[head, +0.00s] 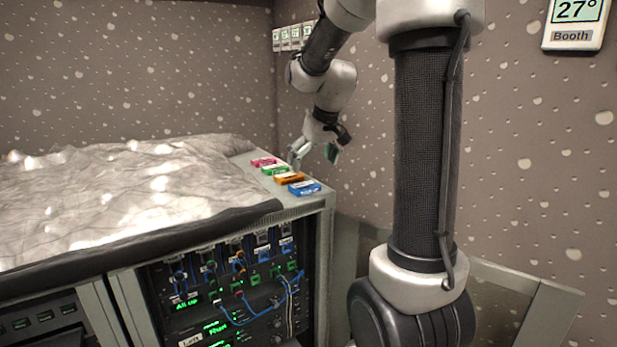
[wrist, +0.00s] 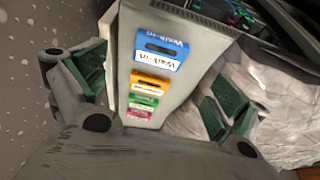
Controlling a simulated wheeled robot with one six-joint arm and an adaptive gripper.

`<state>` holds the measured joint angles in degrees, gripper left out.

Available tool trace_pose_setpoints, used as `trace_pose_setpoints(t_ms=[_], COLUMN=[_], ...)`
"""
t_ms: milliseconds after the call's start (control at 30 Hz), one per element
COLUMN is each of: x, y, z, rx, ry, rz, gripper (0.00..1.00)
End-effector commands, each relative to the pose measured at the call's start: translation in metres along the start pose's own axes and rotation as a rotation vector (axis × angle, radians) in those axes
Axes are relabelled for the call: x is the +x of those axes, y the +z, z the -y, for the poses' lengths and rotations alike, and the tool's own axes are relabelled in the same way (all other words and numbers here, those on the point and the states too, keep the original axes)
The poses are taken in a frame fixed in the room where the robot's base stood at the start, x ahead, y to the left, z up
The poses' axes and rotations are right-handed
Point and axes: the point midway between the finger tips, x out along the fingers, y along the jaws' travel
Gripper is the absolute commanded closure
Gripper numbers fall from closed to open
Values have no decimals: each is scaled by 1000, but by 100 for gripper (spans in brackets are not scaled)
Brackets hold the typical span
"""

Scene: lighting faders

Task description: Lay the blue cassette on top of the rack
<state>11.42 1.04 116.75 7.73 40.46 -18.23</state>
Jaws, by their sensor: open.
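The blue cassette (head: 304,188) lies flat on the pale top of the rack (head: 315,204), close to its front right corner. In the wrist view the blue cassette (wrist: 160,52) is the one nearest the rack's end, with a white label. My gripper (head: 318,155) is above and behind the row of cassettes, at the right edge of the rack top. In the wrist view its two green-padded fingers (wrist: 158,90) are wide apart, one on each side of the row, with nothing between them held.
An orange cassette (head: 289,178), a green one (head: 275,170) and a pink one (head: 263,161) lie in a row behind the blue one. A crumpled pale sheet (head: 120,190) covers the surface to the left. Patch cables hang on the rack front (head: 235,285).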

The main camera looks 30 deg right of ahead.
Motion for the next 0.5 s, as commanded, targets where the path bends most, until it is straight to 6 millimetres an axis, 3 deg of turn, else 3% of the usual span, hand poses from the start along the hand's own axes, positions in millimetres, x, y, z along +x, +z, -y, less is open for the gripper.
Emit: trace_pose_setpoints(t_ms=[100, 333, 433, 500], x=[-23, -48, -68, -85], y=[-1, 7, 32, 62], z=[0, 5, 22, 37], rx=[0, -1, 0, 1], ry=[1, 0, -2, -1], rz=[-4, -1, 0, 1], gripper=[2, 2, 2, 2])
